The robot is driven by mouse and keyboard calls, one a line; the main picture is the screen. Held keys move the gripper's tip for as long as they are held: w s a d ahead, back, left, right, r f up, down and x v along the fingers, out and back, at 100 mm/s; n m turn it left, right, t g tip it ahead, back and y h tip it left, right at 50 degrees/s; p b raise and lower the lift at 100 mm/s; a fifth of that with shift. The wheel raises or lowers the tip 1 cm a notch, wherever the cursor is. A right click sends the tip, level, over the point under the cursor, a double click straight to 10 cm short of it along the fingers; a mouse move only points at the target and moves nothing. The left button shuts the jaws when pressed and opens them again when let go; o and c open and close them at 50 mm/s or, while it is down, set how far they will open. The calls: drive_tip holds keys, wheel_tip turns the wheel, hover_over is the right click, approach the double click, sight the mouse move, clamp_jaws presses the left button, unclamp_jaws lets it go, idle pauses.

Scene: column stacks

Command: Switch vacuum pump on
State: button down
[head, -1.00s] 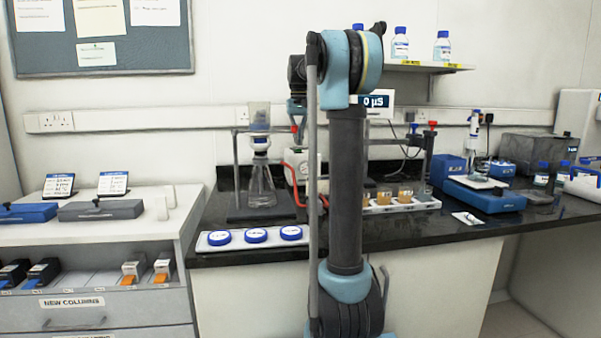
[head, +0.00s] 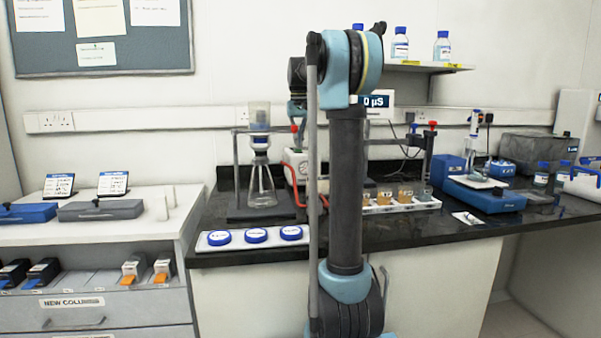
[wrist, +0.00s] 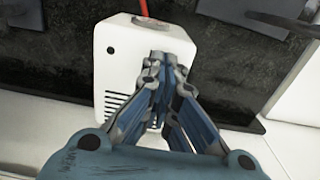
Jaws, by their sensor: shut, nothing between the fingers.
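The vacuum pump is a white box (wrist: 115,65) with vent slots, in the wrist view. It also shows at the back of the bench in the head view (head: 291,160), partly hidden by my arm. In the head view the gripper (head: 298,108) hangs above the pump. No switch can be made out clearly.
A flask and filter (head: 262,180) stand on a dark base left of the pump, with a red hose (head: 292,178) between. Blue-lidded dishes (head: 255,236) lie at the front edge. A rack of amber vials (head: 404,201) stands to the right.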

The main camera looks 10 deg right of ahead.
drive_tip(key=shift+f, duration=0.65)
idle(0.4)
drive_tip(key=shift+r, duration=3.5)
